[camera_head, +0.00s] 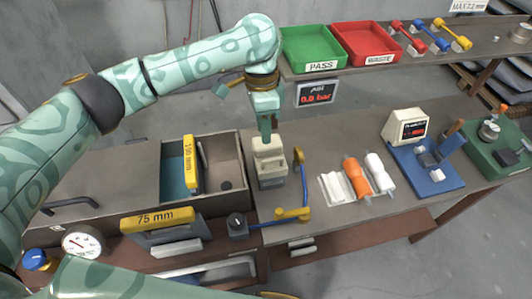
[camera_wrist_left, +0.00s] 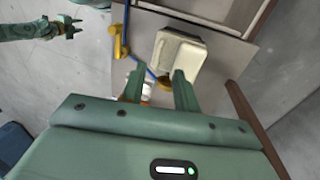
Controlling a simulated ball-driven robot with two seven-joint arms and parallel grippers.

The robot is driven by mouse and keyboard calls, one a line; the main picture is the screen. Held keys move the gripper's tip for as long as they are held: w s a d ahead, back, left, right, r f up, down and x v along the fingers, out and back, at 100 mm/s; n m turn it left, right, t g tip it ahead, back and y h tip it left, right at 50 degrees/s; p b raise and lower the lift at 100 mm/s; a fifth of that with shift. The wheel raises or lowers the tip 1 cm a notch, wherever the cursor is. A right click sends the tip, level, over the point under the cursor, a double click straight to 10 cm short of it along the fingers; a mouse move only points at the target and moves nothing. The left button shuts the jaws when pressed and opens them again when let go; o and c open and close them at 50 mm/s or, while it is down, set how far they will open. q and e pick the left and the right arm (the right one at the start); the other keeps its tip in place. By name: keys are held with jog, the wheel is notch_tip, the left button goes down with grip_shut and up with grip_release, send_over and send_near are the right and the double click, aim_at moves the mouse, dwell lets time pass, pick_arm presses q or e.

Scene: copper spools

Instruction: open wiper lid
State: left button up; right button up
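A small cream-and-grey box (camera_head: 271,170), which looks like the wiper, stands on the bench right of the open drawer. It also shows in the wrist view (camera_wrist_left: 178,56) as a cream block with a greyish panel. I cannot clearly tell its lid from its body. My left gripper (camera_head: 266,138) points down at the box's top in the head view; touching or just above cannot be told. In the wrist view its fingers (camera_wrist_left: 158,88) are apart, with no object clearly held. My right gripper (camera_wrist_left: 76,27) shows only in the wrist view, away from the box, its fingers spread.
A blue arm with yellow ends (camera_head: 303,185) stands close right of the box. White and orange rollers (camera_head: 357,178) lie further right. A yellow-topped 90 mm block (camera_head: 191,165) rises left of the box. Green (camera_head: 312,48) and red (camera_head: 366,42) trays sit behind.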

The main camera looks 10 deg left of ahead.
pick_arm(q)
jog(key=b, duration=0.2)
send_over(266, 166)
notch_tip(266, 166, down, 8)
jog(key=shift+r, duration=0.15)
grip_shut()
